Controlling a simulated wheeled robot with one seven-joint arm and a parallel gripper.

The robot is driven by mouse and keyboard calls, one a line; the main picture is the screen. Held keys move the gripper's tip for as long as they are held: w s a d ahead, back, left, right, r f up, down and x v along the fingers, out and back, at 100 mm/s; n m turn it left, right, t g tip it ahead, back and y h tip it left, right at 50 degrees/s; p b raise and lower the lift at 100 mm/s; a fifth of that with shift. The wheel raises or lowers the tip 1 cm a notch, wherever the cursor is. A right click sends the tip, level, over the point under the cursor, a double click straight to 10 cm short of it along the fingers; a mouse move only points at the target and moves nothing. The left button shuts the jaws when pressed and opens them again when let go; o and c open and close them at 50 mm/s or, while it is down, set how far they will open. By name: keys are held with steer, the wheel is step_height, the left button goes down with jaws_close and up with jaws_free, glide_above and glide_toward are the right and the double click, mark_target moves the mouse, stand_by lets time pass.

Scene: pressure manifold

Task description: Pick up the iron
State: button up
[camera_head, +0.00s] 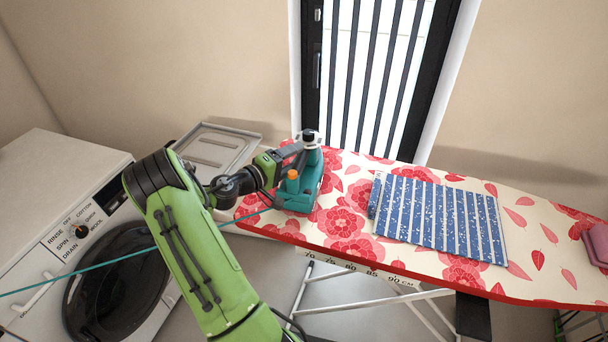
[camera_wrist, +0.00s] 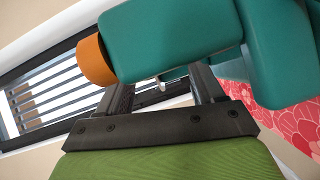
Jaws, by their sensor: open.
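The iron (camera_head: 300,192) is a teal block-like body with an orange knob and a black-and-white top. It stands at the left end of the ironing board (camera_head: 400,265). My gripper (camera_head: 290,150) reaches it from the left, its fingers beside the upper part of the iron. In the wrist view, the teal iron (camera_wrist: 180,38) fills the top, and the open fingers of my gripper (camera_wrist: 162,88) point up at its teal bar. The orange knob (camera_wrist: 96,60) is near the left finger. The fingertips are partly hidden behind the iron, so I cannot tell if they touch it.
A blue striped cloth (camera_head: 440,215) lies mid-board, and pink folded items (camera_head: 597,243) are at the right end. A washing machine (camera_head: 60,230) stands at left, with a grey tray (camera_head: 215,145) behind my arm. A teal cord (camera_head: 90,267) runs left. A barred window is behind.

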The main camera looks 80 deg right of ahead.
mark_target(300, 155)
steer(key=x, duration=0.3)
steer(key=shift+s+d, duration=0.1)
steer(key=shift+d, duration=0.1)
steer(key=shift+a, duration=0.1)
steer(key=shift+c, duration=0.3)
jaws_close()
stand_by(0.6)
steer(key=shift+r, duration=0.1)
